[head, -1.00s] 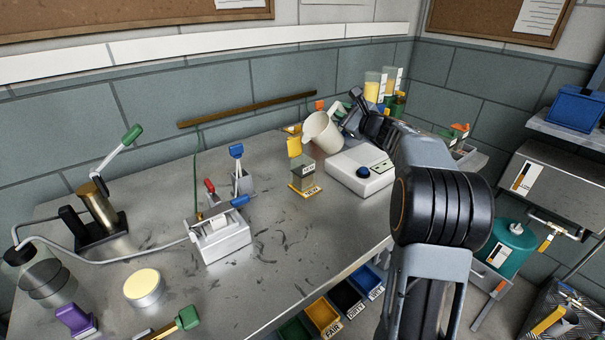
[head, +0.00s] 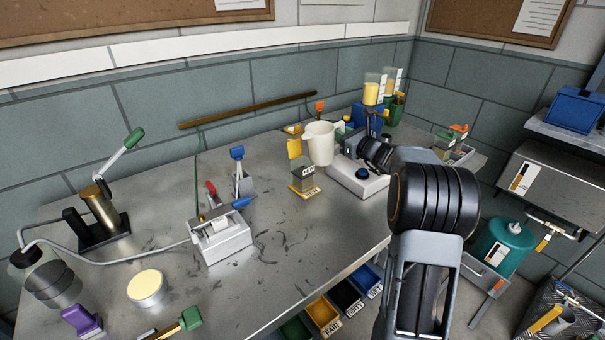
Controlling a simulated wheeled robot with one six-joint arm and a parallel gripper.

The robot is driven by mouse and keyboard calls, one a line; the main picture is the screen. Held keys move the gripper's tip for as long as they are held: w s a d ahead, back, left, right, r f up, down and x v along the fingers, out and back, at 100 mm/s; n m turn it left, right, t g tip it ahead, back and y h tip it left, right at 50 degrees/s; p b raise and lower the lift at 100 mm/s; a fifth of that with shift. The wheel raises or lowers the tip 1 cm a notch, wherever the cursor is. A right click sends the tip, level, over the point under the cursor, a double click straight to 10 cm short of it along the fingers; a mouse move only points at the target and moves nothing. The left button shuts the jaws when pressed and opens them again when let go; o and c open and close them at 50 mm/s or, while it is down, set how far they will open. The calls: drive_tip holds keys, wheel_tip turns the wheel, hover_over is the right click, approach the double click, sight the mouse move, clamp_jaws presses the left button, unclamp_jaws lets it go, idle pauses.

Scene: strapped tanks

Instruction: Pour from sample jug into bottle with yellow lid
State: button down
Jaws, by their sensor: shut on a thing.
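The sample jug (head: 319,144) is a cream-white jug, upright, with its spout to the left. My gripper (head: 345,136) is at its right side, shut on the jug at the handle; the fingers are small and partly hidden. I cannot tell whether the jug's base touches the bench. The bottle with the yellow lid (head: 303,178) is a small square, clear-sided bottle with a label, standing just left of and in front of the jug. Its yellow lid (head: 294,148) stands raised at the bottle's upper left. The level inside the bottle is unclear.
A white device with a blue knob (head: 357,181) stands right of the bottle, below my arm. Yellow-filled containers (head: 371,94) stand behind my arm. A white clamp device (head: 220,238) stands left on the metal bench, with bare bench (head: 275,235) between it and the bottle.

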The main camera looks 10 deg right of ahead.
drive_tip(key=shift+a+f+m, duration=0.1)
drive_tip(key=shift+f+m, duration=0.45)
drive_tip(key=shift+m, duration=0.15)
drive_tip(key=shift+w+d+r+p, duration=0.3)
drive_tip(key=shift+d+r+p, duration=0.2)
drive_tip(key=shift+d+p, duration=0.25)
drive_tip(key=shift+w+d+r+p, duration=0.3)
drive_tip(key=shift+d+r+p, duration=0.25)
drive_tip(key=shift+d+p, duration=0.25)
drive_tip(key=shift+w+d+r+p, duration=0.3)
drive_tip(key=shift+d+r+p, duration=0.2)
drive_tip(key=shift+d+p, duration=0.25)
